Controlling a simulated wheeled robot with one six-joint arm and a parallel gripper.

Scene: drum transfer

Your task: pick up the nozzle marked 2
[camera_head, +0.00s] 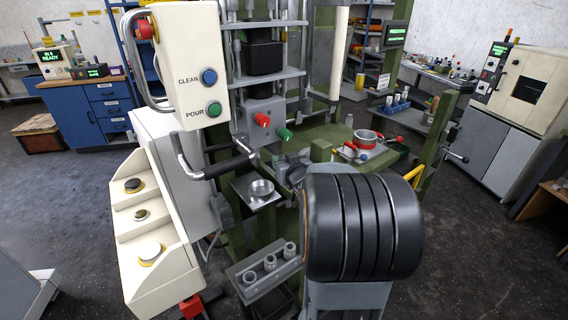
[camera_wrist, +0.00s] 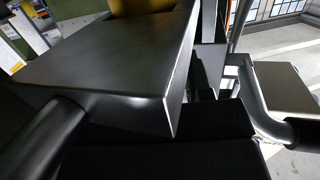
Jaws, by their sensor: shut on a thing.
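Three small grey nozzles (camera_head: 270,262) stand in a row in a grey rack (camera_head: 249,293) at the lower middle of the head view. Any number marks on them are too small to read, so I cannot tell which is 2. My gripper (camera_wrist: 165,135) shows only as a dark shape at the bottom of the wrist view. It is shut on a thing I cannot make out. A dark slab (camera_wrist: 120,65) fills the middle of that view and hides much beyond it. In the head view I cannot pick out my gripper, and no nozzle shows in the wrist view.
The cream control box (camera_head: 188,60) carries CLEAN and POUR buttons. A large black ribbed cylinder (camera_head: 365,226) blocks the view right of the rack. A cream stepped panel (camera_head: 140,215) stands left.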

